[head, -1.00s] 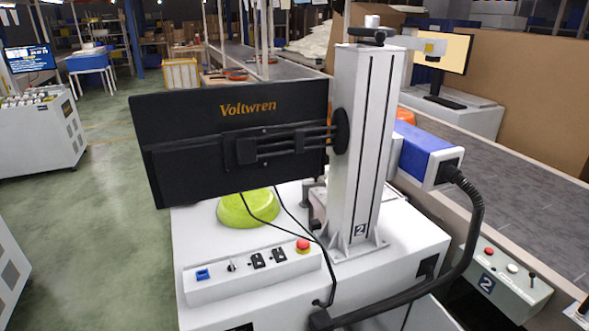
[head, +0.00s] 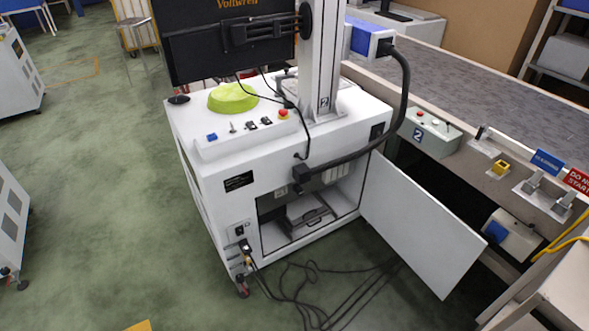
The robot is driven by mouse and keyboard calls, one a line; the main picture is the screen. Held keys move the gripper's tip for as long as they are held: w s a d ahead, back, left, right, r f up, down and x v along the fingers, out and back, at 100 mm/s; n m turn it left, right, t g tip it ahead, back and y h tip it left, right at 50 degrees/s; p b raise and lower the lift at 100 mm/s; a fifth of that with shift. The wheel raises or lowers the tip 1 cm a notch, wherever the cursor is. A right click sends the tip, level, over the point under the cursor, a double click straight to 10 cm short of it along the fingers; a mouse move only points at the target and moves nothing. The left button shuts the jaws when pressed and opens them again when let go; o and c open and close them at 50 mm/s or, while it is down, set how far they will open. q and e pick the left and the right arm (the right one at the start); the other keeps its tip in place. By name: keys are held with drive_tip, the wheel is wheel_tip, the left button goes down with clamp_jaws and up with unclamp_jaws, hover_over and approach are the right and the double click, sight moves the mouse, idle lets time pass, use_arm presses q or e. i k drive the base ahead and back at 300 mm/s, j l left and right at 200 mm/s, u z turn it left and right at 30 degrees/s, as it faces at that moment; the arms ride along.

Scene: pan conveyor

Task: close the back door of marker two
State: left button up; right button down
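Marker two (head: 219,214) is a white cabinet machine with a control panel, a column labelled 2 and a black monitor on top. Its white back door (head: 418,222) is wide open, swung out to the right toward the conveyor, with its hinge at the right side of the opening. The open compartment (head: 278,234) shows a grey unit inside. Neither of my grippers is in view.
Black cables (head: 318,290) lie on the floor below the opening and run under the door. The conveyor (head: 480,90) runs along the right, with a control box marked 2 (head: 423,133) on its side. Green floor (head: 100,200) is clear to the left.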

sight(436, 244)
drive_tip(key=i+z, duration=0.1)
drive_tip(key=z, duration=0.25)
drive_tip(key=i+z, duration=0.15)
drive_tip(key=z, duration=0.2)
drive_tip(key=i+z, duration=0.1)
drive_tip(key=z, duration=0.25)
